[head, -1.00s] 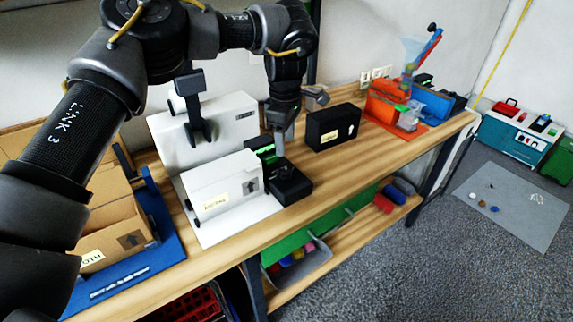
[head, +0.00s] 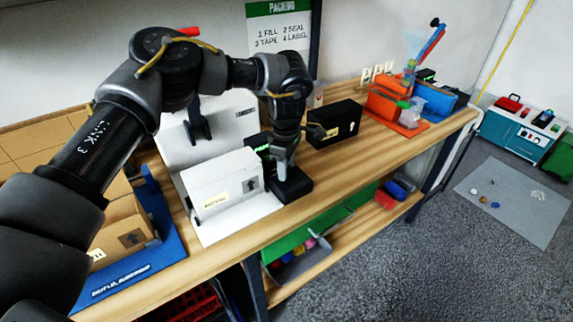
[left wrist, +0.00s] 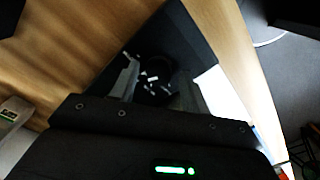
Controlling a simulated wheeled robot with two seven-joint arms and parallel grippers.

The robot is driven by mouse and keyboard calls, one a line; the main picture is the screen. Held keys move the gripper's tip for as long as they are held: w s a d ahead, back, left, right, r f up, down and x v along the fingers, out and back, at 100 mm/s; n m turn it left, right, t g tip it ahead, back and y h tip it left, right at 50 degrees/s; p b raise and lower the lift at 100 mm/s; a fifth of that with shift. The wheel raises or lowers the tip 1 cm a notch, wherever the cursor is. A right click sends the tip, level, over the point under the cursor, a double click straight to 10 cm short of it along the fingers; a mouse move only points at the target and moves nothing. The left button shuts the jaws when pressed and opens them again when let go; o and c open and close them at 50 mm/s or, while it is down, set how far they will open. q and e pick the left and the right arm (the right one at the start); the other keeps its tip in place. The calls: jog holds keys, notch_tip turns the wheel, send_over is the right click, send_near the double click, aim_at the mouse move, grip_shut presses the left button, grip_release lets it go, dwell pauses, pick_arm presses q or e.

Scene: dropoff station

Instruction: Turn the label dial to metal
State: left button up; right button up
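The label dial (left wrist: 152,86) is a dark round knob with white marks on top of a small black box (head: 299,187). The box sits at the front edge of the workbench, right of a white carton. My left gripper (head: 283,170) points down over this box. In the left wrist view its two fingers (left wrist: 158,88) stand apart on either side of the dial, and I see no clear contact. The marks are too small and dark to read, so the dial's setting cannot be told. My right gripper is in neither view.
A white carton (head: 220,187) stands close left of the dial box. A black box (head: 334,125) stands behind and to the right. A blue tray (head: 130,277) holds an open cardboard box at left. Orange and blue bins (head: 388,100) are farther right. Bench between is clear.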

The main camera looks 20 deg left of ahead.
pick_arm(q)
jog(key=c, duration=0.8)
jog(key=shift+o, duration=0.2)
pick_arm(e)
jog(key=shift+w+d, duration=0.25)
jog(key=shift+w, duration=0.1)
pick_arm(q)
jog(key=shift+n, duration=0.3)
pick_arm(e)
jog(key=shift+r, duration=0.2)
pick_arm(q)
jog(key=shift+n+p, duration=0.65)
jog(key=shift+n, duration=0.25)
jog(key=n+p, duration=0.1)
jog(key=n, duration=0.1)
jog(key=shift+n, duration=0.3)
jog(key=n, duration=0.4)
jog(key=shift+p, duration=0.3)
jog(key=shift+n, duration=0.4)
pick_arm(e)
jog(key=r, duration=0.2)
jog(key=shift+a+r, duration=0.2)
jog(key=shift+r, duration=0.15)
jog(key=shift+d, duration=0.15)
